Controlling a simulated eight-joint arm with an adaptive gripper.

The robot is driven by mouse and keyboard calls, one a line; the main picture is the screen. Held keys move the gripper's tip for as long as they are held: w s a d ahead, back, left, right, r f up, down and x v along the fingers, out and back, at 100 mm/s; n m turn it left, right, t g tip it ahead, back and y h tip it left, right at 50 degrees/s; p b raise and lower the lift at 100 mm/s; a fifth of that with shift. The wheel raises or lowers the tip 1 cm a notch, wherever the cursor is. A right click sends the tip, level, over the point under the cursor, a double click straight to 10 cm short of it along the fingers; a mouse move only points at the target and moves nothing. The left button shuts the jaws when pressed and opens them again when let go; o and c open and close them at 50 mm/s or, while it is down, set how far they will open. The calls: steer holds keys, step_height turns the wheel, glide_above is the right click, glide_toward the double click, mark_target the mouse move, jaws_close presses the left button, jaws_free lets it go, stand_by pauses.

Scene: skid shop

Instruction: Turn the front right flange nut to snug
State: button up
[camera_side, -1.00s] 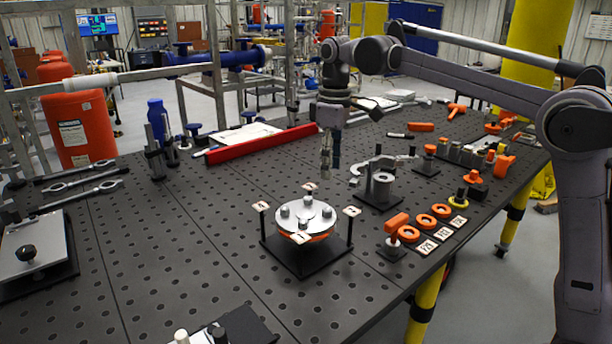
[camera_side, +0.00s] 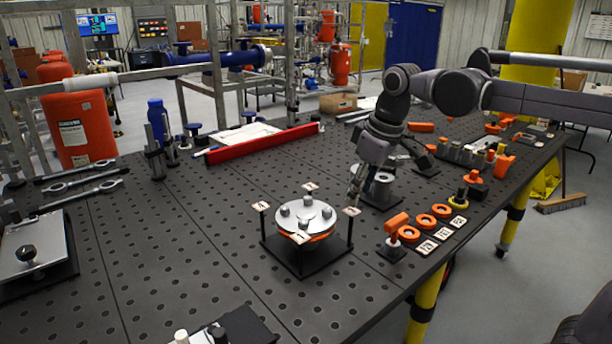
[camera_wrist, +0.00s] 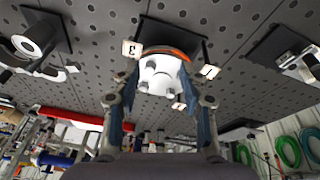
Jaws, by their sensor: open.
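The flange (camera_side: 314,222) is a round silver disc with an orange edge beneath it, on a black stand (camera_side: 300,262) with corner posts. Several nuts stand on its top, among them one at the right (camera_side: 328,213) and one at the front (camera_side: 304,225); I cannot tell how tight any is. Small numbered tags, one at the right (camera_side: 352,211), surround the disc. My gripper (camera_side: 354,200) is open and empty, tilted, just behind and above the right tag. In the wrist view the flange (camera_wrist: 160,72) shows between the spread fingers (camera_wrist: 160,82), with a tag marked 3 (camera_wrist: 131,49) beside it.
A grey cylinder fixture (camera_side: 383,184) stands close behind my gripper. A red bar (camera_side: 262,144) lies at the back.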

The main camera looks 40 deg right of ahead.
steer(key=s+f+m+t, duration=0.3)
steer(key=s+f, duration=0.7)
steer(key=s, duration=0.1)
steer(key=shift+s+f+t, duration=0.3)
steer(key=shift+f+t, duration=0.05)
steer(key=shift+t, duration=0.05)
steer(key=shift+a, duration=0.1)
step_height(320, 180, up, 12)
steer(key=n+g, duration=0.7)
steer(key=n, duration=0.3)
glide_above(326, 210)
step_height(326, 210, down, 10)
steer(key=shift+f, duration=0.1)
jaws_close()
